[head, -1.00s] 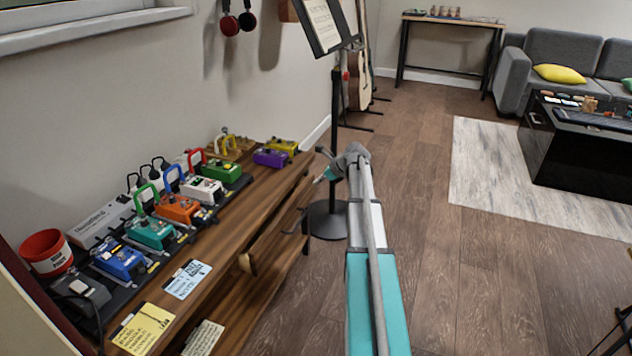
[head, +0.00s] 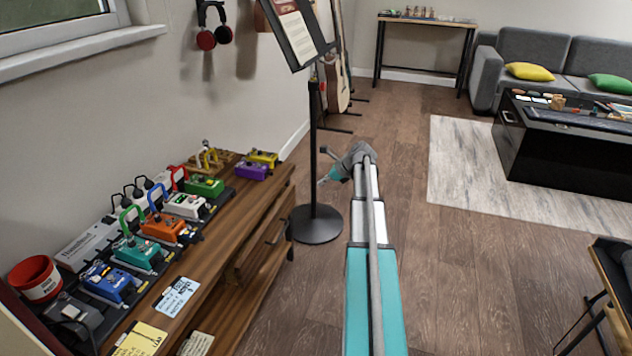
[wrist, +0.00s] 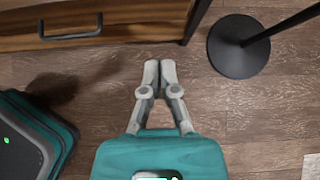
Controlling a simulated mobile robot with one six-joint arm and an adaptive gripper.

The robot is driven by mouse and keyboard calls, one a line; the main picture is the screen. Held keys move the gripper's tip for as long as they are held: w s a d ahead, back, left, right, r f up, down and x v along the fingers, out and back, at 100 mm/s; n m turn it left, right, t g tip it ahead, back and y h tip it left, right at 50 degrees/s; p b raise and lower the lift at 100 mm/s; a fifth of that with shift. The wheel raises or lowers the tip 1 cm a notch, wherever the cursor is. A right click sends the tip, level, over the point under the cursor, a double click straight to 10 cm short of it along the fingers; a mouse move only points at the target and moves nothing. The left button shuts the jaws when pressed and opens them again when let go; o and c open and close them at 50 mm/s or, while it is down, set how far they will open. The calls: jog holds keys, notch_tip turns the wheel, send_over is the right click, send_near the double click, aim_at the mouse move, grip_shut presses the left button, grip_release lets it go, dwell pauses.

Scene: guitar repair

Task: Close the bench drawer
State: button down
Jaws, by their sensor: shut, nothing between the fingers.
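The wooden bench (head: 226,237) stands along the left wall in the head view. Its drawer (head: 248,262) is under the top on the right part and looks partly pulled out, with a dark gap above its front. In the wrist view the drawer front (wrist: 130,32) with its black bar handle (wrist: 70,27) is at the top left. My gripper (wrist: 160,64) is shut and empty, its fingertips together over the floor, a little short of the drawer front in the picture and right of the handle.
A music stand's round black base (head: 316,226) is on the floor close to the bench's far end; it also shows in the wrist view (wrist: 238,46). Several colourful pedals cover the bench top. Open wooden floor (head: 450,270) lies right of my arm. A black-framed seat (head: 606,290) is at the right edge.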

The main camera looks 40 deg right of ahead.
jog(key=shift+s+d+r, duration=0.2)
jog(key=shift+s+r, duration=0.2)
jog(key=shift+r, duration=0.05)
jog(key=c, duration=1.4)
grip_release()
jog(key=c, duration=0.9)
grip_release()
jog(key=shift+a+p, duration=0.15)
jog(key=shift+p, duration=0.2)
jog(key=shift+c, duration=0.2)
jog(key=shift+o, duration=1.1)
jog(key=shift+a+r+n, duration=0.1)
jog(key=shift+a+n, duration=0.2)
jog(key=s+a+r+n+g+h+p, duration=0.1)
jog(key=a+n+g+h+p, duration=0.1)
jog(key=a+n, duration=0.6)
jog(key=s+a+r+n+g+h+p, duration=0.1)
jog(key=s+a+n+g+p, duration=0.1)
jog(key=a+n+p, duration=0.3)
jog(key=a+n+g, duration=0.1)
jog(key=a+n, duration=0.2)
jog(key=n, duration=0.1)
jog(key=shift+s+a+r+n+g+h+p, duration=0.15)
jog(key=shift+a+r+n+g+h+p, duration=0.15)
jog(key=shift+a+g+h, duration=0.1)
jog(key=shift+d+f, duration=0.1)
jog(key=shift+f, duration=0.15)
